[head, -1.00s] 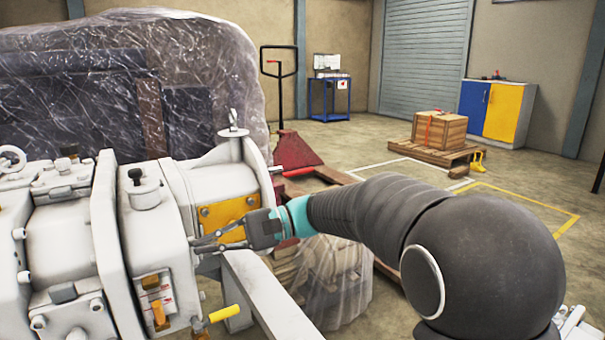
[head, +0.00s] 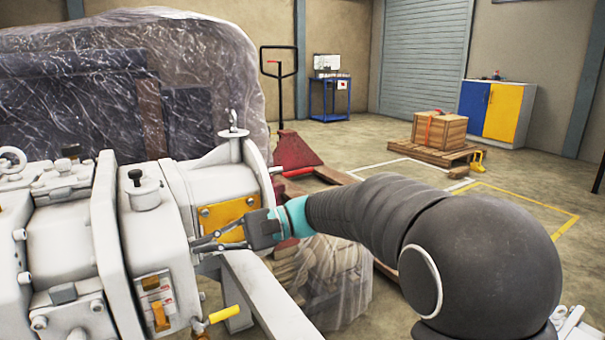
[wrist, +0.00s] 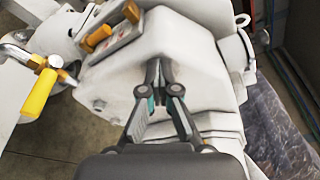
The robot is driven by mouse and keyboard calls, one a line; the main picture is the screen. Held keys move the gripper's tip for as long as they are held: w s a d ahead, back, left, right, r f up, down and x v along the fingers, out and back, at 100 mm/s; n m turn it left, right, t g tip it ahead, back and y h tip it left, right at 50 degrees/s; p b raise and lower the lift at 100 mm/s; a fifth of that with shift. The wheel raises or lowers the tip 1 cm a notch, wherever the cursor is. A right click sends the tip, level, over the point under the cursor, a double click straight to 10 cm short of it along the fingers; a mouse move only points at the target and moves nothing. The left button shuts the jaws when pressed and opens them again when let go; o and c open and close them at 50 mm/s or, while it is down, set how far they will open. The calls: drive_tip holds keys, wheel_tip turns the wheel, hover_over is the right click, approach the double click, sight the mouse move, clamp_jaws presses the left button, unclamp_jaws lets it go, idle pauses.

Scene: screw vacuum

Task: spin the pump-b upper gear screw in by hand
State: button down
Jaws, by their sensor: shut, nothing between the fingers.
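The white pump (head: 150,235) fills the left of the head view. My gripper (head: 195,245) reaches in from the right, its fingertips at the pump's end housing, beside the orange plate (head: 228,212). In the wrist view my gripper (wrist: 158,65) has its fingertips together against or just in front of the white housing (wrist: 190,65). The fingers are shut with nothing visible between them. The upper gear screw cannot be made out; the fingertips may hide it. I cannot tell whether the tips touch the housing.
A yellow-handled valve (head: 224,314) sticks out below my gripper, also in the wrist view (wrist: 38,93). A white frame beam (head: 270,300) runs under the arm. A plastic-wrapped load (head: 200,80) stands behind the pump. Open floor lies at the right, around a crate (head: 440,130).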

drive_tip(key=shift+w+a+r+p, duration=0.1)
drive_tip(key=shift+w+r+p, duration=0.1)
drive_tip(key=shift+r+p, duration=0.4)
drive_tip(key=shift+w+a+r+p, duration=0.1)
drive_tip(key=shift+w+a+p, duration=0.1)
drive_tip(key=shift+p, duration=0.25)
drive_tip(key=shift+s+d+r, duration=0.1)
drive_tip(key=shift+d+r, duration=0.05)
drive_tip(key=shift+r, duration=0.05)
idle(0.3)
drive_tip(key=v, duration=0.3)
drive_tip(key=w+p+v, duration=0.1)
drive_tip(key=v, duration=0.2)
drive_tip(key=shift+a+f+p, duration=0.2)
drive_tip(key=shift+f+p, duration=0.05)
drive_tip(key=shift+p, duration=0.05)
